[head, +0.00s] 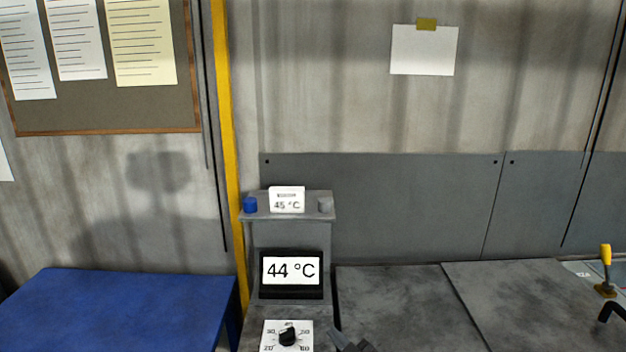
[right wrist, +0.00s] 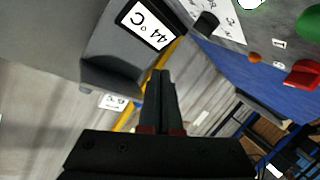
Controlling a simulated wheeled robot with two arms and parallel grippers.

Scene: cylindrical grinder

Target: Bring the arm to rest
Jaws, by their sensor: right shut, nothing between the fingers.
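My right gripper (head: 347,341) shows only as a dark tip at the bottom edge of the head view, just right of the dial plate (head: 268,340). In the right wrist view its two fingers (right wrist: 160,88) are together with nothing between them. The black dial knob (head: 288,336) is left of the gripper and apart from it. The knob also shows in the right wrist view (right wrist: 205,24), above and right of the fingertips. The display (head: 291,270) above the dial reads 44 °C. My left gripper is not in view.
A card (head: 287,200) reading 45 °C stands on the grey panel's ledge between a blue knob (head: 250,205) and a grey knob (head: 325,205). A blue table (head: 120,308) is at left. Grey covers (head: 540,300) and a yellow-handled lever (head: 605,256) are at right.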

